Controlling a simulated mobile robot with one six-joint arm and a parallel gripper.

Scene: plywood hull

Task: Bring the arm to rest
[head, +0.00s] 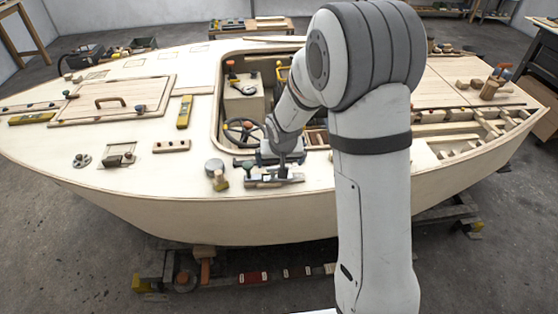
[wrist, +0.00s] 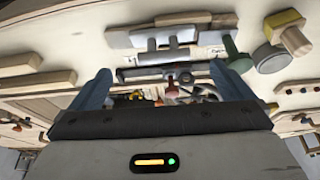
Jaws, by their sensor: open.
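My arm reaches over the near side of the plywood boat hull (head: 280,215) in the head view, its elbow raised high. My gripper (head: 275,172) points down near the cockpit's near edge, above small metal fittings on the deck. In the wrist view my gripper (wrist: 163,78) has its two blue-grey fingers wide apart with nothing held between them. A grey metal fitting (wrist: 160,57) shows beyond the fingers. Whether the fingers touch it I cannot tell. My arm hides part of the cockpit and the right deck.
A steering wheel (head: 243,131) stands in the cockpit left of my wrist. A round-topped fitting (head: 215,170) and a wooden block (head: 172,146) sit on the near deck. Floor in front of the hull is partly clear.

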